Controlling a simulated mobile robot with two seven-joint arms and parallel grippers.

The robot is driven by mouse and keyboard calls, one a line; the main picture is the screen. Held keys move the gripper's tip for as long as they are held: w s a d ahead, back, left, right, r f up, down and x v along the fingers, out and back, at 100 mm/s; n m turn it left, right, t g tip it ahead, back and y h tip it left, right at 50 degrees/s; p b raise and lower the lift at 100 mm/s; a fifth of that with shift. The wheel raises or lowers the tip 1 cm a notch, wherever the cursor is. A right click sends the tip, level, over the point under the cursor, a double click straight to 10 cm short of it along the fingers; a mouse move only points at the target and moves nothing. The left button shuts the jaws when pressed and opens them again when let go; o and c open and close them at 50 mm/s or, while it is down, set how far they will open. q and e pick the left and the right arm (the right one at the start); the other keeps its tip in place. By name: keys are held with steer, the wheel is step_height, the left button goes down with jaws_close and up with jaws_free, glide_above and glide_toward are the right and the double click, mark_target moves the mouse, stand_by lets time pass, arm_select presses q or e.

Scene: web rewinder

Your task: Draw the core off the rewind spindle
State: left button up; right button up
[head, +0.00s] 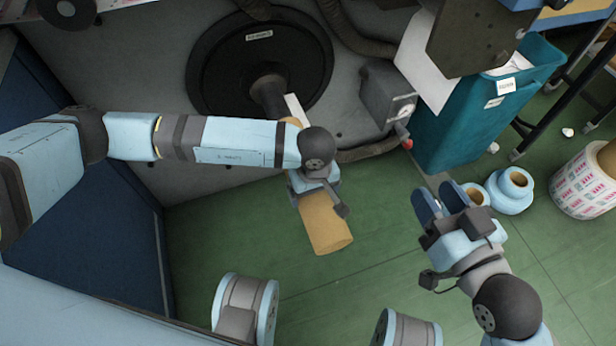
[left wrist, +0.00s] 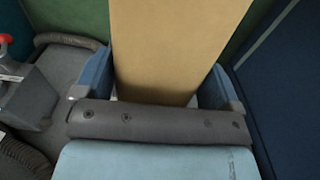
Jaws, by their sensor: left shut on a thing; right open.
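The core (head: 326,225) is a plain tan cardboard tube, its free end pointing down and toward me over the floor. My left gripper (head: 312,188) is shut on the core around its middle. In the left wrist view the core (left wrist: 168,45) fills the space between the two blue fingers. The dark rewind spindle (head: 268,97) sticks out from the round black disc (head: 225,62) on the machine face. My left arm hides the stretch between spindle and core, so I cannot tell how far the spindle reaches inside. My right gripper (head: 440,200) is open and empty, right of the core.
A teal bin (head: 470,125) with paper stands right of the machine. A grey box with a red knob (head: 388,95) juts from the machine face. Small blue rolls (head: 510,190) and a printed roll (head: 585,180) are on the floor at right. Green floor is clear below the core.

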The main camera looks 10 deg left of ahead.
arm_select(q)
steer(key=shift+s+d+f, duration=0.15)
steer(key=shift+s+d, duration=0.15)
steer(key=shift+s, duration=0.3)
steer(key=shift+s+d+f, duration=0.15)
steer(key=shift+s+d, duration=0.15)
steer(key=shift+s, duration=0.25)
steer(key=o, duration=1.6)
steer(key=shift+r, duration=0.1)
steer(key=shift+w+a, duration=0.1)
steer(key=shift+w, duration=0.2)
step_height(320, 180, up, 14)
steer(key=p, duration=0.4)
arm_select(e)
steer(key=r+t, duration=0.1)
steer(key=r+m+t, duration=0.1)
steer(key=r, duration=0.1)
steer(key=s+r, duration=0.1)
steer(key=r, duration=0.1)
steer(key=shift+d+r+m+t, duration=0.15)
steer(key=shift+r+m+t, duration=0.05)
steer(key=shift+m+t, duration=0.2)
